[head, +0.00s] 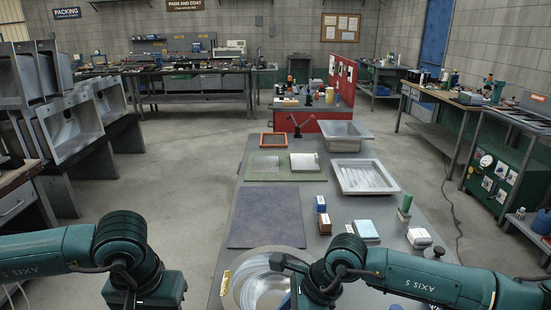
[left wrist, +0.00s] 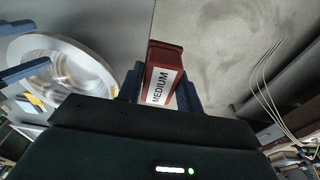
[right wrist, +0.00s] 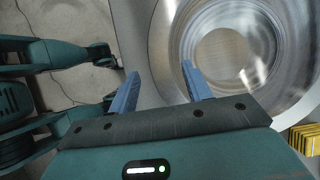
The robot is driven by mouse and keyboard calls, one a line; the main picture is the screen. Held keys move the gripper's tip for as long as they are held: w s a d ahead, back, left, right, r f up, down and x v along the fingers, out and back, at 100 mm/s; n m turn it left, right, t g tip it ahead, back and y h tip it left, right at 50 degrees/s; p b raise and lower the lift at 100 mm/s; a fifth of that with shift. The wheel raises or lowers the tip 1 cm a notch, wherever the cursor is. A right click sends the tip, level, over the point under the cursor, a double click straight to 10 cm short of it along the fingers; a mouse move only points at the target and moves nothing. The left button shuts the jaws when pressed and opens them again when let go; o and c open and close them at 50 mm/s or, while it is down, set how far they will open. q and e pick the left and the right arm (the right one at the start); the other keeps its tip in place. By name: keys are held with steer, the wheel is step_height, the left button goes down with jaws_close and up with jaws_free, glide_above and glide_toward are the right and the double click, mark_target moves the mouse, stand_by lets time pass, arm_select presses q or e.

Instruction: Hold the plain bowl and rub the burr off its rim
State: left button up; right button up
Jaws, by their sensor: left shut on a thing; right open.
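The round shiny metal bowl (head: 240,298) sits at the near end of the grey bench, and it also fills much of the right wrist view (right wrist: 262,92). A yellow patch with dark stripes (head: 226,283) shows at its left rim; I cannot make out the burr itself. My left gripper (left wrist: 160,78) is shut on a red-brown block marked MEDIUM (left wrist: 165,60), out beside the bench over the floor, apart from the bowl. My right gripper (right wrist: 160,72) is open at the bowl's edge, with the rim between its fingers in the picture; contact cannot be told.
A dark mat (head: 266,217) lies beyond the bowl. Small blocks (head: 324,224), a pale blue-and-white block (head: 365,230), a green-topped item (head: 405,205) and a white item (head: 419,238) stand to the right. A metal basin (head: 365,190) and a green mat (head: 255,174) lie farther back.

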arm_select(q)
steer(key=shift+f+b, duration=1.55)
steer(key=shift+f, duration=0.6)
arm_select(e)
steer(key=shift+x, duration=2.2)
steer(key=c, duration=0.7)
steer(key=shift+o, duration=0.2)
